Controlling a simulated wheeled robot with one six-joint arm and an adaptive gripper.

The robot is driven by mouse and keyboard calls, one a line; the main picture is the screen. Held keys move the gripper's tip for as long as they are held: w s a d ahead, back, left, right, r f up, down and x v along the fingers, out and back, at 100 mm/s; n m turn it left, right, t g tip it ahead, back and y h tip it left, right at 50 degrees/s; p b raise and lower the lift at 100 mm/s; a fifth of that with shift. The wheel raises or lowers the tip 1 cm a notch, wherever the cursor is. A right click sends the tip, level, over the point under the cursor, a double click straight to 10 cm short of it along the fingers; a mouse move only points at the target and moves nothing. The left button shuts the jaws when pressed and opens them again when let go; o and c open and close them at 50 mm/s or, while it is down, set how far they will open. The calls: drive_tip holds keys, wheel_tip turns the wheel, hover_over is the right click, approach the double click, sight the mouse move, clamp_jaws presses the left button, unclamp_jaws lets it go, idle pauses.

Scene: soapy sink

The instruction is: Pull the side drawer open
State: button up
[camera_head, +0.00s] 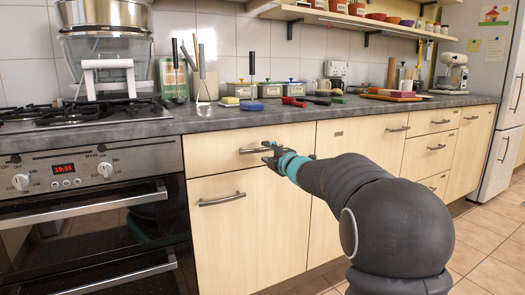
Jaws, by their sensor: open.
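A pale wood drawer front (215,150) sits just under the worktop, right of the oven. It looks shut, flush with the cabinet. Its metal bar handle (248,151) runs level across the front. My gripper (268,153), dark with a teal band behind it, is open at the right end of this handle and hides part of it. I cannot tell whether the fingers are around the handle or only beside it. My arm reaches in from the lower right. Which drawer counts as the side drawer is not marked; a stack of drawers (427,150) also stands further right.
An oven (90,215) stands at the left. A cabinet door with its own handle (222,199) lies below the drawer. The grey worktop (330,112) above carries tins, utensils and a sponge. A fridge (495,100) stands far right. Tiled floor is open at the lower right.

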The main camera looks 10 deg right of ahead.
sight(263, 150)
drive_tip(key=shift+x, duration=1.75)
clamp_jaws()
